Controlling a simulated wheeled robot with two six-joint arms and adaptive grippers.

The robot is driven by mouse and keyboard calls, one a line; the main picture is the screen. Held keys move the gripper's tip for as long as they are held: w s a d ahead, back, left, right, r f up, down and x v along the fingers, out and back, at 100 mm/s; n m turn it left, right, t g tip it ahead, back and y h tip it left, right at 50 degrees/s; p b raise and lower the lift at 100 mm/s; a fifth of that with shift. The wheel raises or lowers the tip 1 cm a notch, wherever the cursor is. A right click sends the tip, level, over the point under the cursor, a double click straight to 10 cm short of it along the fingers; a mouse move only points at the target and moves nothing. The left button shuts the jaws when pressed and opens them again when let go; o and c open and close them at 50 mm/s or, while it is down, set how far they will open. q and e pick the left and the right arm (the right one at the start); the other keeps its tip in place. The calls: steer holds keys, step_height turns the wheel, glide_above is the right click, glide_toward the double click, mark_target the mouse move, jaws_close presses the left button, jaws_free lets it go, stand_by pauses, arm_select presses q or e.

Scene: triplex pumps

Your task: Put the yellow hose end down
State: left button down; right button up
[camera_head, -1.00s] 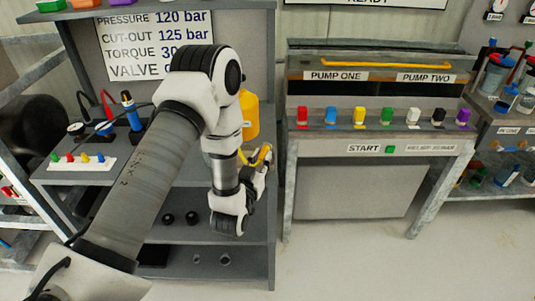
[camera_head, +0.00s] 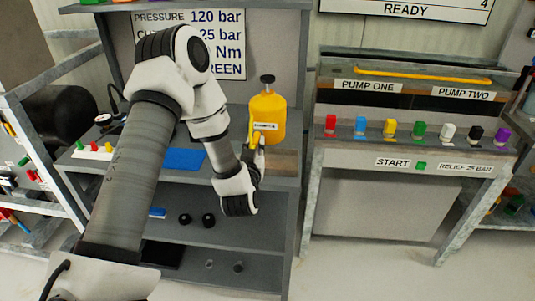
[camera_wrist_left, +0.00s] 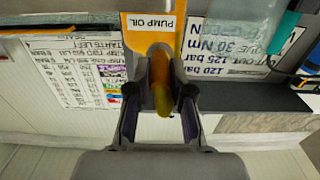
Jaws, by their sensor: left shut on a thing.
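My left gripper (camera_head: 257,146) is shut on the yellow hose end (camera_head: 254,134), in front of the lower part of the yellow pump oil bottle. In the left wrist view, the hose end (camera_wrist_left: 161,84) is a short yellow piece between the two fingers (camera_wrist_left: 160,103), pointing towards the camera. The labelled oil bottle (camera_wrist_left: 150,43) shows just behind it there. I cannot tell whether the hose end touches the bottle or the shelf. My right gripper is not in view.
The oil bottle (camera_head: 267,112) stands on the grey shelf unit by a brown block (camera_head: 282,161) and a blue mat (camera_head: 185,158). The pump bench (camera_head: 365,165) on the right carries a row of coloured blocks and a long yellow bar (camera_head: 410,74). Open floor lies in front.

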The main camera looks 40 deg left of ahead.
mark_target(267, 163)
arm_select(q)
steer(key=w, duration=0.2)
steer(key=w+d, duration=0.1)
steer(key=shift+w+f, duration=0.1)
steer(key=shift+w, duration=0.3)
steer(key=shift+w+f, duration=0.2)
steer(key=shift+f, duration=0.05)
step_height(267, 163, down, 3)
steer(key=shift+f, duration=0.15)
steer(key=shift+f, duration=0.15)
steer(key=shift+f+b, duration=0.45)
steer(key=shift+b, duration=0.1)
steer(key=c, duration=1)
jaws_free()
steer(key=shift+r, duration=0.1)
steer(key=shift+c, duration=0.2)
